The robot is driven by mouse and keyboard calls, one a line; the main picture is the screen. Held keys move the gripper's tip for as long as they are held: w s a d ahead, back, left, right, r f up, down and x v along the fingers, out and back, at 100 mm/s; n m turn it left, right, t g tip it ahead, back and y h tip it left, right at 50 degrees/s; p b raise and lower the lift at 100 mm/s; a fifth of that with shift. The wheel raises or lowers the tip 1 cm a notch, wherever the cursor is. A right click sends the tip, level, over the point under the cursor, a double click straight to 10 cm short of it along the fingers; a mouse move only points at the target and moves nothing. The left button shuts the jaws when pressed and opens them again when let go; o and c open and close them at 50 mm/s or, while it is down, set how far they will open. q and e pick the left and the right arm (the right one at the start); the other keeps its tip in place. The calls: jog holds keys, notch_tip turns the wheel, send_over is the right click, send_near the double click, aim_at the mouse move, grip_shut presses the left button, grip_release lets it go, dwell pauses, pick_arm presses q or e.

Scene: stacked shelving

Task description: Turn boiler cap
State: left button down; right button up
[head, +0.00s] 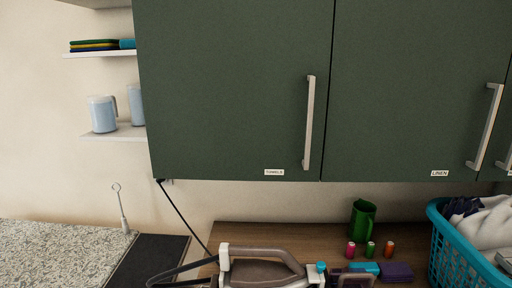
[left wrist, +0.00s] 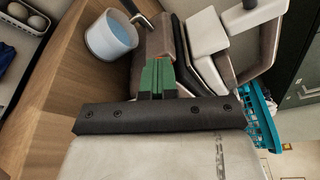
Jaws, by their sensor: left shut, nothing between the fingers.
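A steam iron station with a brown and pale handle (head: 262,258) stands on the wooden counter at the bottom of the head view, partly cut off. A small teal cap (head: 321,267) sits just right of the handle. In the left wrist view, my left gripper (left wrist: 157,78) has its green fingers together with nothing between them. The pale and brown iron parts (left wrist: 205,35) are just beyond and right of the fingertips. I cannot make out the cap in that view. My right gripper is in neither view.
A light blue container (left wrist: 111,36) stands on the counter, left of the iron in the wrist view. Dark green cabinets (head: 235,90) hang above the counter.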

pick_arm(q)
jog(key=shift+a+f, duration=0.1)
jog(key=shift+a, duration=0.05)
dwell(0.3)
jog(key=v, duration=0.5)
jog(key=shift+s+d+f+p, duration=0.25)
jog(key=shift+d+f+p, duration=0.05)
jog(key=shift+d+p, duration=0.1)
